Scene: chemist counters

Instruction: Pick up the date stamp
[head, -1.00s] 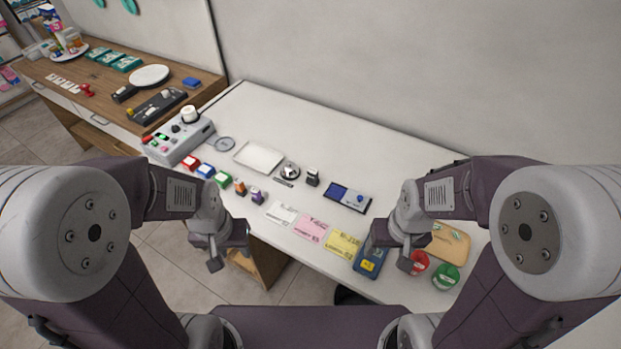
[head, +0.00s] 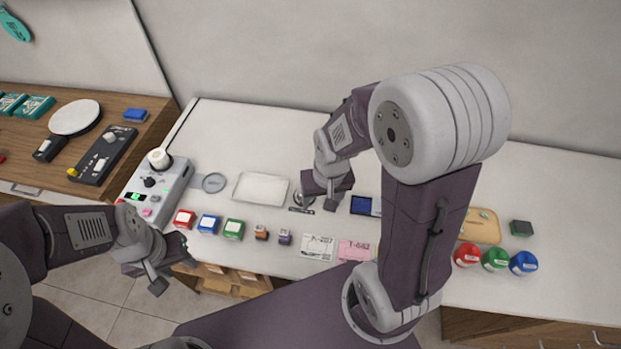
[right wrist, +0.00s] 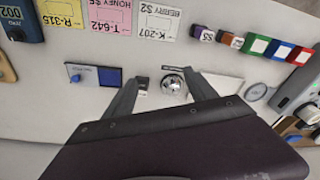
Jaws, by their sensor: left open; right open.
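A small black stamp-like block with a pale part, which I take for the date stamp (right wrist: 142,84), stands on the white counter beside a silver bell (right wrist: 172,84) in the right wrist view. My right gripper (right wrist: 160,78) is open above them, with the block near its left finger and the bell between the fingers. In the head view the right gripper (head: 318,204) hangs over that spot and hides the block. My left gripper (head: 174,275) is open and empty in front of the counter's left end.
A white tray (head: 260,188) lies left of the right gripper. Red, blue and green boxes (head: 209,224) and small orange and purple blocks (head: 285,237) line the front. Cards (head: 318,247) and a dark blue device (head: 362,205) are close by. The back of the counter is clear.

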